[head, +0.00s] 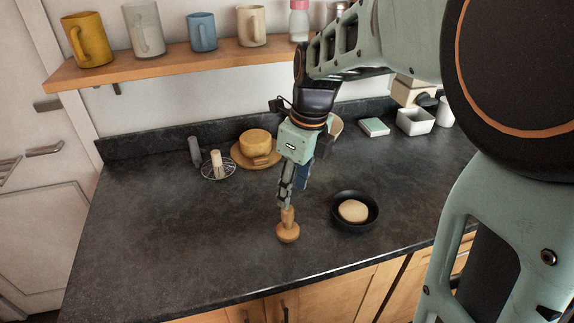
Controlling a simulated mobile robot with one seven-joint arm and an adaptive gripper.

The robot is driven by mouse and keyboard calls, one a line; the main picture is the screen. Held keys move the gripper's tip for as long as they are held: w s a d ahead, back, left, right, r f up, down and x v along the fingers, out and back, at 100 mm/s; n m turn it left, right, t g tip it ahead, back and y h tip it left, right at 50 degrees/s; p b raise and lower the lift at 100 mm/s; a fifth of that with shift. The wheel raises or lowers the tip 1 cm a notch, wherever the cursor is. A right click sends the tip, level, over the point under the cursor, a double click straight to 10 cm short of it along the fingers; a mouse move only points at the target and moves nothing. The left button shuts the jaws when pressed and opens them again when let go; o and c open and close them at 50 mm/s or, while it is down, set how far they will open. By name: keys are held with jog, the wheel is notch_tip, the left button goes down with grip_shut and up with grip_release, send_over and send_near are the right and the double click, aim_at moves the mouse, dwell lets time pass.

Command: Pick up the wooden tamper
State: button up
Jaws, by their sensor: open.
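The wooden tamper (288,233) stands upright on the dark countertop, left of the black bowl, with its wide round base down and its narrower handle up. My gripper (287,205) points down at the tamper's handle from above. Its fingers reach the top of the handle and partly cover it. The jaws are open. I cannot tell from this view whether the fingers touch the handle or only stand around or behind it.
A black bowl (367,223) with a pale round thing is right of the tamper. A wooden board (236,153) with a cheese-like block, a wire-based item (217,168) and a grey cylinder (195,150) stand behind left. Mugs line a shelf (170,64) above. The counter's front left is clear.

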aim_at(288, 211)
jog(key=f, duration=0.5)
jog(key=a+f, duration=0.1)
jog(key=f, duration=0.2)
jog(key=shift+w+a+f, duration=0.1)
jog(key=shift+w+f, duration=0.1)
jog(key=shift+w, duration=0.1)
grip_shut()
